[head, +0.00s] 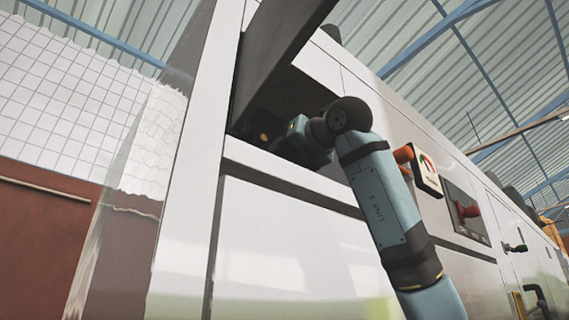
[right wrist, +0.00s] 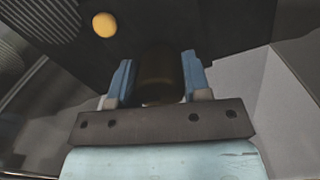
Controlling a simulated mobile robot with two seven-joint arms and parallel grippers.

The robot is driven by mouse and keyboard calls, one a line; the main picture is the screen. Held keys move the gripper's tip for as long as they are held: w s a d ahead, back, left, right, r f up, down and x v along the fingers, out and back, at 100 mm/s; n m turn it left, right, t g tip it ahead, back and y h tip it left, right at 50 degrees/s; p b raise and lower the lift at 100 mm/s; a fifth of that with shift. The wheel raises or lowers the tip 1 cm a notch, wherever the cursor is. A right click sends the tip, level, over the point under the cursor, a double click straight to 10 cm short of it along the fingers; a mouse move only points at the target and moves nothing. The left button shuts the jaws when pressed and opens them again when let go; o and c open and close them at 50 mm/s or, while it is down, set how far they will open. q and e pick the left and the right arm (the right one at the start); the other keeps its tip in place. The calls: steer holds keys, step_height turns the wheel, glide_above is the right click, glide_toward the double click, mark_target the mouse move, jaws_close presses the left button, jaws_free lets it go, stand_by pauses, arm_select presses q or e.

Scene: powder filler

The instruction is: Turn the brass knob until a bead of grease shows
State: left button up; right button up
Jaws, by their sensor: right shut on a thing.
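My right arm reaches from the lower right into a dark recess in the white machine in the head view, with my right gripper (head: 290,140) inside it. In the right wrist view the two blue fingers of the right gripper (right wrist: 159,62) are closed on either side of a dark brownish cylinder, the knob (right wrist: 158,78). Its brass colour hardly shows in the shade. A round yellow-orange spot (right wrist: 104,25) shows on the dark back wall, up and left of the knob; it also shows in the head view (head: 263,137). I cannot tell whether it is grease or a fitting. My left gripper is not in view.
A raised grey flap (head: 280,45) hangs over the recess, and a white sill (head: 270,166) runs below it. Right of my arm are a gauge (head: 426,172) and a red knob (head: 468,210) on a dark panel. Ribbed metal (right wrist: 40,25) lies left of the fingers.

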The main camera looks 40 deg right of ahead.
steer(key=shift+m, duration=0.4)
steer(key=o, duration=0.9)
steer(key=shift+s, duration=0.2)
steer(key=s+b, duration=0.1)
steer(key=s, duration=0.3)
steer(key=s+b, duration=0.1)
steer(key=s, duration=0.4)
steer(key=s+d+b, duration=0.1)
steer(key=s, duration=0.3)
steer(key=shift+s+d+f+b, duration=0.1)
steer(key=shift+s+f+b, duration=0.15)
steer(key=shift+s+b, duration=0.1)
steer(key=shift+w, duration=0.1)
